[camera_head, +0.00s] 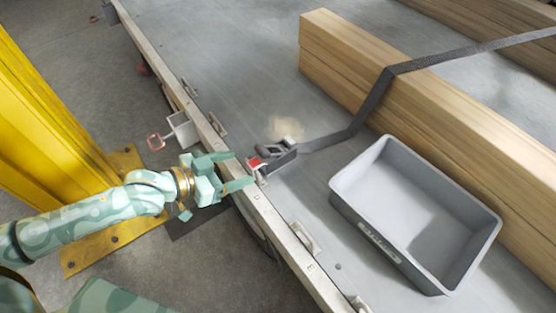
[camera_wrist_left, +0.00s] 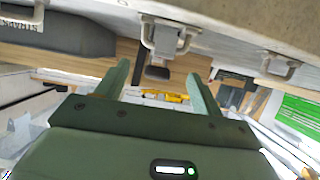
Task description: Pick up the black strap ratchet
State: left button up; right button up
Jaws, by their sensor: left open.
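The black strap ratchet (camera_head: 280,155) lies near the trailer bed's left edge in the head view, with a red part at its near end. A dark strap (camera_head: 345,136) runs from it up over the timber beams. My left gripper (camera_head: 245,171) is open and empty, its fingertips at the trailer's edge just left of the ratchet's red end. I cannot tell if they touch it. In the left wrist view the open fingers (camera_wrist_left: 159,80) show below the trailer edge, and I cannot make out the ratchet for certain. My right gripper is not in view.
A grey crate (camera_head: 350,212) stands empty on the trailer bed, right of the ratchet. Timber beams (camera_head: 440,110) lie behind it. The metal side rail (camera_head: 290,250) has several latches. A yellow post (camera_head: 45,115) stands left of my arm. The upper-left bed is clear.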

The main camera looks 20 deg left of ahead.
aim_at(259, 160)
pick_arm(q)
jog(key=b+x, duration=0.1)
jog(key=x, duration=0.3)
jog(key=shift+a+f, duration=0.1)
jog(key=shift+f, duration=0.05)
jog(key=shift+w+d+f+b, duration=0.15)
jog(key=shift+w+d+b, duration=0.15)
jog(key=shift+w+d, duration=0.1)
jog(key=shift+r+b+x, duration=0.25)
jog(key=shift+b+x, duration=0.6)
jog(key=shift+x, duration=0.35)
jog(key=b+x, duration=0.1)
jog(key=x, duration=0.1)
jog(key=shift+w+d, duration=0.1)
jog(key=shift+w, duration=0.2)
jog(key=shift+w+d+r, duration=0.1)
jog(key=shift+w, duration=0.05)
jog(key=shift+r, duration=0.15)
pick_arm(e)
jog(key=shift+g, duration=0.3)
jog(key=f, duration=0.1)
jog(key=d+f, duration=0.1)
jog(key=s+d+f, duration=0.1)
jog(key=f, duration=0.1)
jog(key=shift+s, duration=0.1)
pick_arm(q)
jog(key=c, duration=1.3)
